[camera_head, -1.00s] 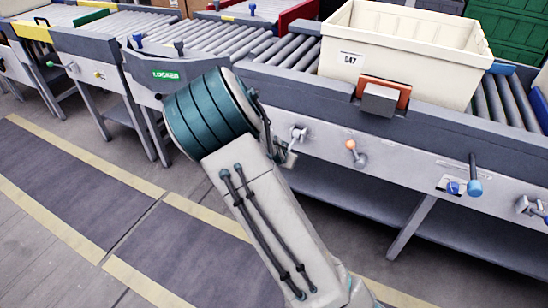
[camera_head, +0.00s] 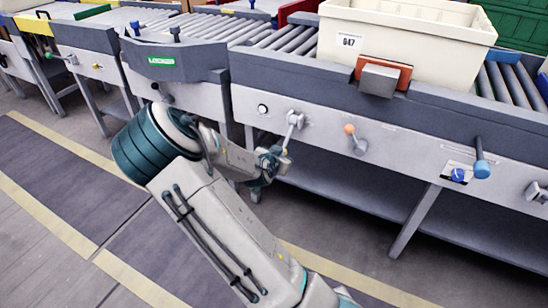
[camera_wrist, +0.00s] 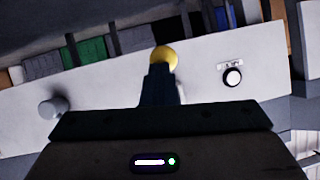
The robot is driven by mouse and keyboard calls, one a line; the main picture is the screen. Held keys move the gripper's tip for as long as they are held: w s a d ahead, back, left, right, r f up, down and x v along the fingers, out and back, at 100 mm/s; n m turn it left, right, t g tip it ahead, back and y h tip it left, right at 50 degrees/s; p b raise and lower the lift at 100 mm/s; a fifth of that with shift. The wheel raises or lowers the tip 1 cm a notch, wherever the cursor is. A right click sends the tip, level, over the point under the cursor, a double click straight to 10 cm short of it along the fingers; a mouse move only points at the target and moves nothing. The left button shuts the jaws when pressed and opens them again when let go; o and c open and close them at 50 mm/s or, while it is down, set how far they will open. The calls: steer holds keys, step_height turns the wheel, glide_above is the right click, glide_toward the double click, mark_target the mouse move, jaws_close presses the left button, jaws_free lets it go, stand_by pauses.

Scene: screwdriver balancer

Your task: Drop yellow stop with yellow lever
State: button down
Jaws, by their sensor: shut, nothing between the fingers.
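My gripper (camera_head: 268,165) is by the front panel, near the lower end of a grey lever (camera_head: 296,119). In the wrist view its dark fingers (camera_wrist: 161,80) are shut together with nothing between them. A round yellow knob (camera_wrist: 165,57) shows right at the fingertips; I cannot tell whether they touch. The knob cannot be made out in the head view beside my gripper. A small yellow knob (camera_head: 97,66) is on a panel farther left, and a yellow plate (camera_head: 34,29) stands at the far left conveyor. I cannot tell which yellow part is the stop.
A cream tote (camera_head: 400,40) sits on the rollers behind an orange-and-grey block (camera_head: 383,75). A white button (camera_wrist: 232,77) and a grey knob (camera_wrist: 52,107) flank the yellow knob.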

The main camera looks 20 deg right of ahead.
steer(key=shift+a+f, duration=0.1)
steer(key=shift+f, duration=0.1)
stand_by(0.3)
steer(key=f+p+v, duration=0.1)
steer(key=p+v, duration=0.4)
steer(key=v, duration=0.8)
steer(key=shift+s+p, duration=0.3)
steer(key=shift+s, duration=0.05)
steer(key=shift+a, duration=0.15)
